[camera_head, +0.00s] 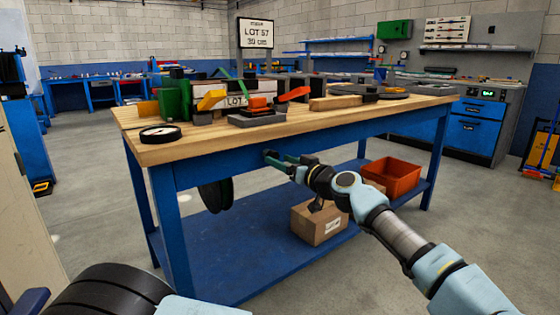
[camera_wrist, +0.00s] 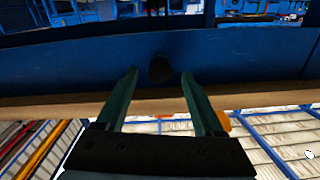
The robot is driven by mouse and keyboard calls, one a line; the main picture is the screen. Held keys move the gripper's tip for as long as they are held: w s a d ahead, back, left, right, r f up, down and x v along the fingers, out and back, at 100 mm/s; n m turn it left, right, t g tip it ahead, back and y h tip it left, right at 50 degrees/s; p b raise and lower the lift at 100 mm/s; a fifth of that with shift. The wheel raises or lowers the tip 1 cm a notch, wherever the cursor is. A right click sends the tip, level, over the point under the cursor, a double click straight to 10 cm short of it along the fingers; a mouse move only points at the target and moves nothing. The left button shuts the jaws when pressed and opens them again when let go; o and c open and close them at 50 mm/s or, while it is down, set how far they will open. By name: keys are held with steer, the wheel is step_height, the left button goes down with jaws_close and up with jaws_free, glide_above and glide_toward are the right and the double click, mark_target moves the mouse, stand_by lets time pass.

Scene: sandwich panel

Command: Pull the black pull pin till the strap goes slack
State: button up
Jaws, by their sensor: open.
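A dark round knob (camera_wrist: 161,69), which looks like the black pull pin, sticks out of the blue front rail of the workbench. In the head view it is a small dark spot (camera_head: 269,155) at the tips of my gripper (camera_head: 280,160). In the wrist view my gripper (camera_wrist: 160,75) is open, with one green finger on each side of the knob's line. I cannot tell whether the fingertips reach past the knob; no contact shows. I cannot make out the strap for certain.
The wooden bench top (camera_head: 350,118) holds a green block (camera_head: 175,98), orange handles (camera_head: 294,94) and a round gauge (camera_head: 160,133). A black reel (camera_head: 215,195) hangs below. A cardboard box (camera_head: 319,222) and an orange bin (camera_head: 392,178) stand on the lower shelf.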

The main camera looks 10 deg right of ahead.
steer(key=v, duration=0.9)
steer(key=shift+s+d, duration=0.2)
steer(key=shift+s, duration=0.1)
steer(key=w+a+f+n+g+y, duration=0.1)
steer(key=a+f+g+y, duration=0.1)
steer(key=a+f+g, duration=0.6)
steer(key=w+a+f+n+g+y, duration=0.15)
steer(key=a+f, duration=0.25)
steer(key=a, duration=0.9)
steer(key=s+a+f+m+g+h, duration=0.2)
steer(key=s+a+f+g+h, duration=0.4)
steer(key=s+a+f+g, duration=0.4)
steer(key=s+d+r+m+t+h+p, duration=0.1)
steer(key=r+p, duration=0.7)
steer(key=r, duration=0.5)
steer(key=d+r+m+t+h+p, duration=0.1)
steer(key=r+m+t+h+p, duration=0.1)
steer(key=r+p, duration=0.6)
steer(key=s+d+r+m+t+h+p, duration=0.1)
steer(key=r+p, duration=0.8)
steer(key=r, duration=1)
steer(key=shift+s+d+r+m+t+h, duration=0.25)
steer(key=shift+d+m+t+h, duration=0.25)
steer(key=shift+h, duration=0.25)
